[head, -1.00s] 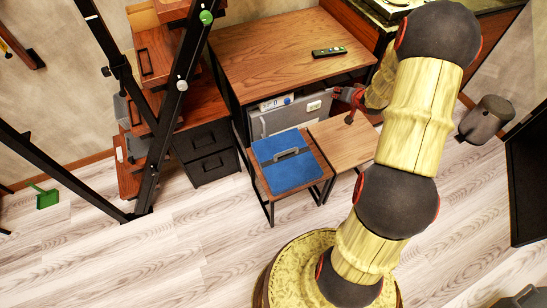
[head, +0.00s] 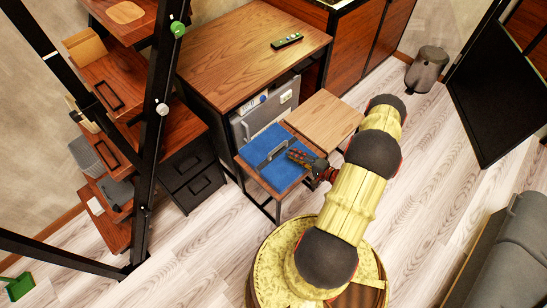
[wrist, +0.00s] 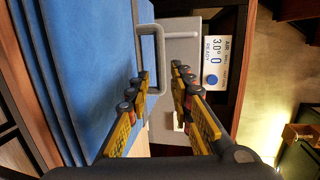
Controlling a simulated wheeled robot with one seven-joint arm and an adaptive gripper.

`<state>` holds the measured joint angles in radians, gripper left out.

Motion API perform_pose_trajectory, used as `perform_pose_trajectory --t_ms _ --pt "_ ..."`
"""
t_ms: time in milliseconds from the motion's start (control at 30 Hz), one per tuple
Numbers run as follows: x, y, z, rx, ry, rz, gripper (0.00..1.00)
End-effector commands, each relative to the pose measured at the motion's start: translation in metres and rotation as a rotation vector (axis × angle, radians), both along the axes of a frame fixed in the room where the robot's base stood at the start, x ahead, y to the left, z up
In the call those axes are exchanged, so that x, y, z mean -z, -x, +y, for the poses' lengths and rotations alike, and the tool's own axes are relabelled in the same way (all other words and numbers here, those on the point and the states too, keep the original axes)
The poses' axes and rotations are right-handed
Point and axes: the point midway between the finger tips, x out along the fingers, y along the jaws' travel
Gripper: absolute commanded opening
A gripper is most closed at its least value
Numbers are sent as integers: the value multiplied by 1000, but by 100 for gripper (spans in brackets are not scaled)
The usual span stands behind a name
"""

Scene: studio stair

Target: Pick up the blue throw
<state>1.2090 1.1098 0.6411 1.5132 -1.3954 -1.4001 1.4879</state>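The blue throw (head: 262,163) lies flat and folded on a small wooden side table (head: 283,189). A grey loop handle (head: 271,152) stands up from its top. In the wrist view the throw (wrist: 95,60) fills the left side, with the grey handle (wrist: 141,42) at its right edge. My gripper (head: 294,156) is over the right part of the throw in the head view. In the wrist view my gripper (wrist: 161,72) has its two fingers apart with nothing held between them. The handle is just ahead of the fingertips; I cannot tell the exact gap.
A second small table (head: 325,120) stands beside the first, its top clear. A grey panel-fronted unit (head: 268,108) sits under the desk. Black drawers (head: 193,172) are at left. Floor in front is clear.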

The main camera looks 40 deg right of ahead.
Motion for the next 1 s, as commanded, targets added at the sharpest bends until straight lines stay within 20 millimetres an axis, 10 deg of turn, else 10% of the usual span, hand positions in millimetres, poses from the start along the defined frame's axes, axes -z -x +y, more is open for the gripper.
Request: perform_pose_trajectory --t_ms 600,1000 --pt "14 -69 9 -3 4 1 22" --pt "14 -71 9 -1 3 1 15"
